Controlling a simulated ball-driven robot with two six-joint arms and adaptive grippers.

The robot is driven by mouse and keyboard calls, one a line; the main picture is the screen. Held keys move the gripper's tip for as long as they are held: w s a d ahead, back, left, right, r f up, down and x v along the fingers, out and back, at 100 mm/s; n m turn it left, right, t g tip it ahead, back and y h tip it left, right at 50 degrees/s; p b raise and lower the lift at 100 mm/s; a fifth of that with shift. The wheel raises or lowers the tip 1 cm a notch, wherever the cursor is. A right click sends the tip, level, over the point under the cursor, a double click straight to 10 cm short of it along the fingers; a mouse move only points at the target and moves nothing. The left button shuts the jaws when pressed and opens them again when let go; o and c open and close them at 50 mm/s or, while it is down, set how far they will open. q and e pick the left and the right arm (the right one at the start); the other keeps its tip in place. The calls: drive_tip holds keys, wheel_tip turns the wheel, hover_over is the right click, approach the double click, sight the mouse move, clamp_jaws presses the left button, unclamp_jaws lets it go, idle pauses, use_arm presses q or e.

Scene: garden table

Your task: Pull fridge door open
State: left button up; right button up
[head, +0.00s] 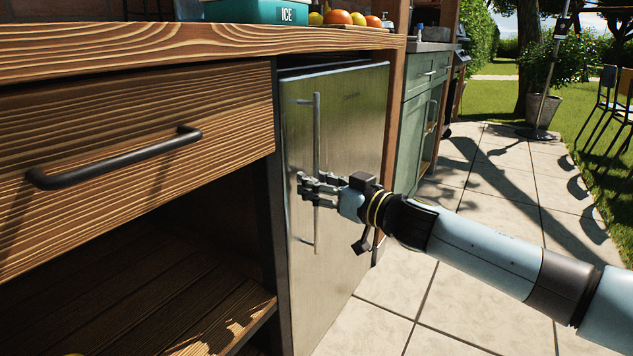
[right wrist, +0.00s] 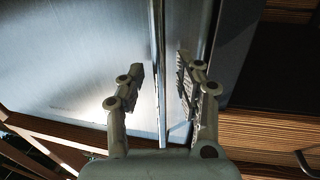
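The fridge door (head: 355,130) is a brushed steel panel under the wooden counter and looks shut. Its long vertical bar handle (head: 317,130) runs down the door's left side. My right gripper (head: 308,186) reaches in from the right at the handle's middle. In the right wrist view the handle (right wrist: 157,45) passes between the two spread fingers of the right gripper (right wrist: 160,72), with gaps visible on both sides. The door (right wrist: 75,60) fills the left of that view. My left gripper is in neither view.
A wooden drawer (head: 120,130) with a black handle (head: 115,160) and an open shelf (head: 190,310) lie left of the fridge. A green cabinet (head: 412,130) stands beyond it. The tiled floor (head: 400,300) before the door is clear except for my arm.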

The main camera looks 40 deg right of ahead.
clamp_jaws()
idle(0.3)
idle(0.4)
